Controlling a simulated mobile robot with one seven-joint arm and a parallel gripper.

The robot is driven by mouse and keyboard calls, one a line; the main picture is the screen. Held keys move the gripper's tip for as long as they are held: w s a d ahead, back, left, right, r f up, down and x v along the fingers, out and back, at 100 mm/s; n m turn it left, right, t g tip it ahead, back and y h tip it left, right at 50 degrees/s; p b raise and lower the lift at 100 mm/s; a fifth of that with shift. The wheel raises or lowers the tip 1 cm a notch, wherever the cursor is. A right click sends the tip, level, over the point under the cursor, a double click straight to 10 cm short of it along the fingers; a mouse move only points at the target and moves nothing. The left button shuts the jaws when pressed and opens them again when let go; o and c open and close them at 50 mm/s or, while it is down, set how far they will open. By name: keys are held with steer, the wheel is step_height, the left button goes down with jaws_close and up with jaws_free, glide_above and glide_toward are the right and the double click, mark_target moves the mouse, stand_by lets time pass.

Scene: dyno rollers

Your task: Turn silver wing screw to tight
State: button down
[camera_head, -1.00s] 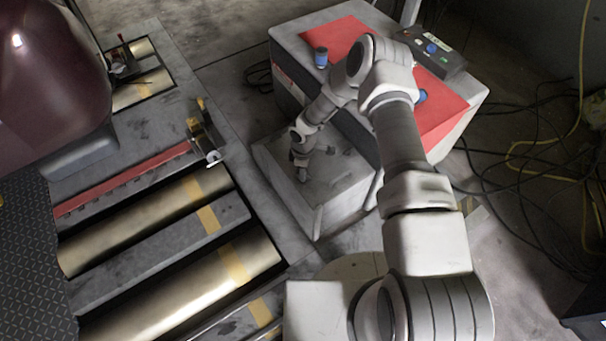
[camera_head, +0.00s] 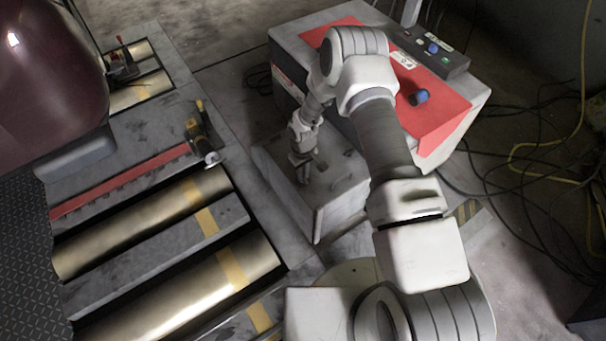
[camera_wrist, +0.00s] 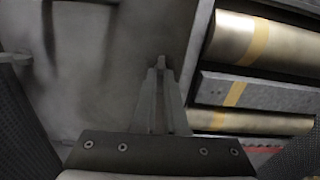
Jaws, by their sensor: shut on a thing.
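My gripper (camera_head: 302,173) is low over the top of a grey metal box (camera_head: 335,205) in the head view. In the wrist view its two fingers reach forward and are close together at the tips (camera_wrist: 160,78). They are shut on a small grey piece, the silver wing screw (camera_wrist: 159,62), of which only a little shows between the fingertips. In the head view the gripper hides the screw, and I cannot tell its turn angle.
A red-topped cabinet (camera_head: 447,117) with a dark control box (camera_head: 430,52) stands behind the grey box. Brass rollers (camera_head: 150,225) lie in the floor on the left, beside a red bar (camera_head: 120,185). Cables (camera_head: 530,180) lie on the right.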

steer(key=shift+m, duration=0.3)
stand_by(0.4)
steer(key=c, duration=1)
jaws_free()
steer(key=shift+o, duration=0.2)
step_height(320, 180, up, 17)
steer(key=p, duration=0.6)
steer(key=shift+r, duration=0.2)
